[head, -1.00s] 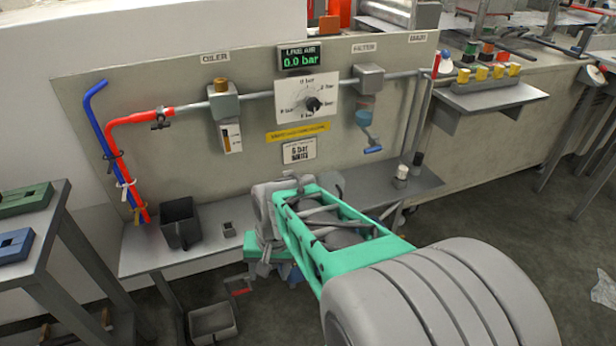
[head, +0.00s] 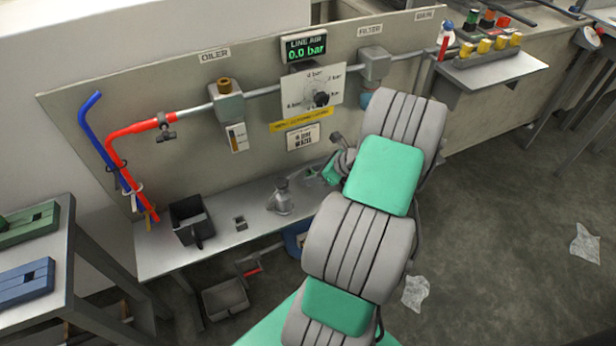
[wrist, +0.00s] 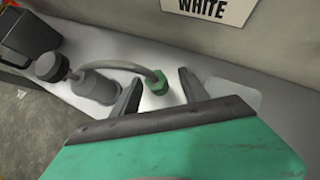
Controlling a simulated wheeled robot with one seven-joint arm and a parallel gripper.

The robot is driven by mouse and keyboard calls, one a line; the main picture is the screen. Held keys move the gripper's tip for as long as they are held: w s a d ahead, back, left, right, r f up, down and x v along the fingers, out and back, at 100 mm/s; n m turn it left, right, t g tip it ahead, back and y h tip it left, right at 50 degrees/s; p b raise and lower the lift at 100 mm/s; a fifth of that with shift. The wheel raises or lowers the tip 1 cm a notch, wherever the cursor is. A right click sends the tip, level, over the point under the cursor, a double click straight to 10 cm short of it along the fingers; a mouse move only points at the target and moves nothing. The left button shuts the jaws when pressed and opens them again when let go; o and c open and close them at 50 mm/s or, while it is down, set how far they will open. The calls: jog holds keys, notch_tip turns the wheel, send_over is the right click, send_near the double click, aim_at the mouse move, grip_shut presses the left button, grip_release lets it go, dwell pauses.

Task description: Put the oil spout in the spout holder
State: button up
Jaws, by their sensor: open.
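A grey oil can shape (head: 280,200) with a knob on top stands on the bench. In the wrist view, a grey body (wrist: 100,88) has a curved grey tube ending in a green fitting (wrist: 156,82); this looks like the oil spout. My gripper (wrist: 160,75) is open, with the green fitting between or just below its two dark fingers; contact cannot be told. In the head view, my gripper (head: 324,170) is near the bench's back, partly hidden by my arm. A small block with a dark opening (head: 240,222), possibly the spout holder, sits left of the can.
A black open bin (head: 190,222) stands on the bench (head: 160,258) at left. The panel (head: 190,165), with its red hose (head: 135,130) and gauge, rises close behind my gripper. Another bin (head: 225,298) sits below the bench.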

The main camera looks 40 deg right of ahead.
jog(key=x, duration=0.4)
jog(key=shift+w+a+f+b, duration=0.1)
jog(key=shift+a+f+b, duration=0.1)
jog(key=shift+a+b, duration=0.1)
jog(key=shift+c, duration=0.4)
grip_shut()
jog(key=shift+r, duration=0.1)
